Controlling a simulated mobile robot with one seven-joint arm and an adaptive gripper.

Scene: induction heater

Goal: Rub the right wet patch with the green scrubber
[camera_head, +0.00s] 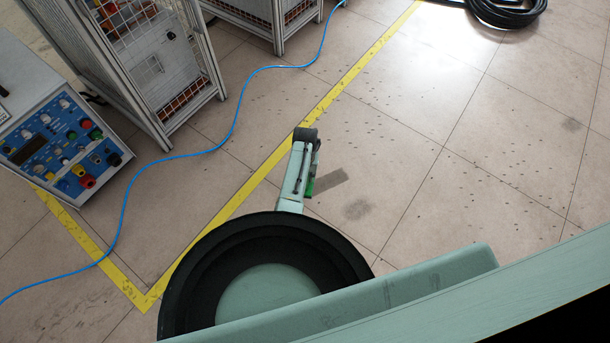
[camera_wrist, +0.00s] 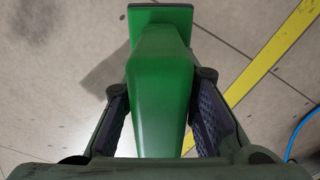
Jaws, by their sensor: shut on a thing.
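The green scrubber (camera_wrist: 162,85) is held between the two finger pads of my gripper (camera_wrist: 163,90) in the wrist view. In the head view only a small green part of the scrubber (camera_head: 309,188) shows beside my gripper (camera_head: 308,180). The scrubber appears above the floor, its shadow lying to one side. A dark smudge (camera_wrist: 35,20) shows at the wrist view's top left.
A yellow floor line (camera_head: 240,196) and a blue cable (camera_head: 233,130) run left of my gripper. A control box (camera_head: 62,135) and a framed cage (camera_head: 150,60) stand at the left. A black hose coil (camera_head: 505,8) lies at the top right. The tiled floor between is clear.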

